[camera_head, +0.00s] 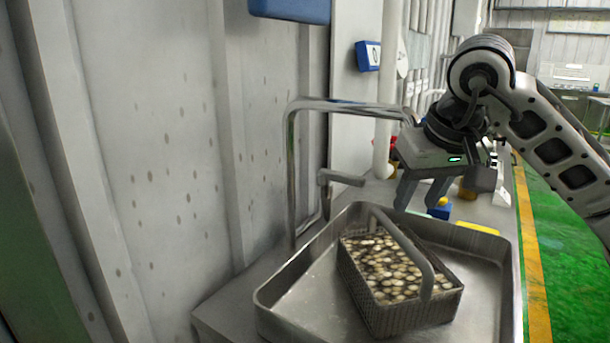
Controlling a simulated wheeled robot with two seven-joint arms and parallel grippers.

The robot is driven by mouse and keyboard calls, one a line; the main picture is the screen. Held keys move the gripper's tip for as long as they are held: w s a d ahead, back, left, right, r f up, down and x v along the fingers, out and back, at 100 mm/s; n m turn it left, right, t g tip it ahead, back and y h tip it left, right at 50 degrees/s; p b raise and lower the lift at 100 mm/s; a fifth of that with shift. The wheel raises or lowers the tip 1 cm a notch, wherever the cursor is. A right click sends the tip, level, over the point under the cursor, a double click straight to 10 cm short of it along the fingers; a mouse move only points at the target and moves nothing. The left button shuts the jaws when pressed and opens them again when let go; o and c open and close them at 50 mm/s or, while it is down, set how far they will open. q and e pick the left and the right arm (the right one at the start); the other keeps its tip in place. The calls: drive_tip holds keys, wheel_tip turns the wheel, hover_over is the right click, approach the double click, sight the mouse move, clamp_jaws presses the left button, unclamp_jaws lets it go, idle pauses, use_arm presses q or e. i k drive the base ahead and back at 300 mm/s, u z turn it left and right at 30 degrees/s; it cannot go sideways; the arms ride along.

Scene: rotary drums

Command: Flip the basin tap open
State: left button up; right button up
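The metal basin (285,291) stands on the counter at the lower middle. The tap (291,170) rises at its back left corner as a tall bent pipe. Its top runs right, and its far end is hidden at my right gripper. A short lever handle (341,178) sticks out to the right, low on the tap. My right gripper (420,203) is open and empty, with its fingers pointing down above the back of the basin. It is to the right of the lever and looks apart from it. My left gripper is out of view.
A basket (402,317) of pale round pieces, with a raised handle, sits in the basin. A yellow item (477,228) and a blue block (439,212) are behind the basin. A ribbed wall (170,150) closes the left side. Green floor (565,250) is open at right.

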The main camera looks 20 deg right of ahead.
sight(325, 175)
drive_tip(key=k, duration=1)
